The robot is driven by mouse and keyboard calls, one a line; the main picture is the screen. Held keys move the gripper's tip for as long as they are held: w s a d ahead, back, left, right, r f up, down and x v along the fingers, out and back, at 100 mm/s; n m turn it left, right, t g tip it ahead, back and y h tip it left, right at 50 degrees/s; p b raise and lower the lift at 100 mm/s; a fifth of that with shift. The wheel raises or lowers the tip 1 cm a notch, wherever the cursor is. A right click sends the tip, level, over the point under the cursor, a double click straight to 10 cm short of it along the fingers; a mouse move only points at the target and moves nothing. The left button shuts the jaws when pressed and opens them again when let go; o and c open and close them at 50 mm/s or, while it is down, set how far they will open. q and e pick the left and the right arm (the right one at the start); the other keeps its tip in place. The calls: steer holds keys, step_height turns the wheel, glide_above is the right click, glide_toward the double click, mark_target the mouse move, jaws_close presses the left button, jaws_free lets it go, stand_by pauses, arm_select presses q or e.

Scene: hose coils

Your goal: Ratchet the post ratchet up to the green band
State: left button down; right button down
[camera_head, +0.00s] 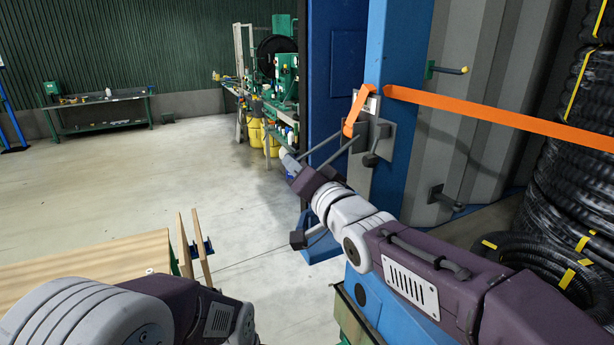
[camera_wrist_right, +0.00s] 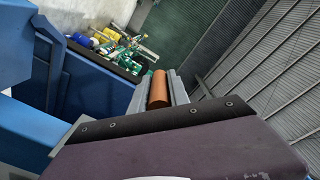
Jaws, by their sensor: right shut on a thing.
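The post ratchet (camera_head: 374,140) is a grey metal piece on the blue post (camera_head: 393,60), with an orange strap (camera_head: 490,112) running from the post to the right. Two grey handle bars (camera_head: 335,147) reach from it down-left to my right gripper (camera_head: 290,160). In the right wrist view my right gripper (camera_wrist_right: 159,92) is shut on the ratchet handle, whose brown cylindrical grip (camera_wrist_right: 158,87) lies between the grey fingers. A short strap end hangs over the ratchet beside a small pale label (camera_head: 371,104). I cannot make out a green band. My left gripper is out of view.
Black hose coils (camera_head: 570,180) with yellow ties stand at the right. Pegs stick out of the grey wall panel (camera_head: 465,120). A wooden tabletop (camera_head: 90,262) with upright slats is at lower left. The floor (camera_head: 150,175) between is open.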

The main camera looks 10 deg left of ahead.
steer(key=shift+s+a+r+m, duration=0.15)
steer(key=shift+a+r+m, duration=0.05)
steer(key=shift+r+m, duration=0.35)
steer(key=shift+s+a+r+m, duration=0.1)
steer(key=shift+a+r+m, duration=0.05)
steer(key=shift+r+m, duration=0.4)
steer(key=shift+r, duration=0.15)
steer(key=c, duration=1.5)
jaws_free()
steer(key=shift+c, duration=0.2)
steer(key=shift+w+a+f, duration=0.2)
steer(key=shift+s+d, duration=0.2)
steer(key=shift+s, duration=0.05)
steer(key=b+v, duration=0.3)
steer(key=v, duration=0.5)
steer(key=shift+b, duration=0.35)
steer(key=shift+s+d, duration=0.1)
steer(key=shift+s, duration=0.05)
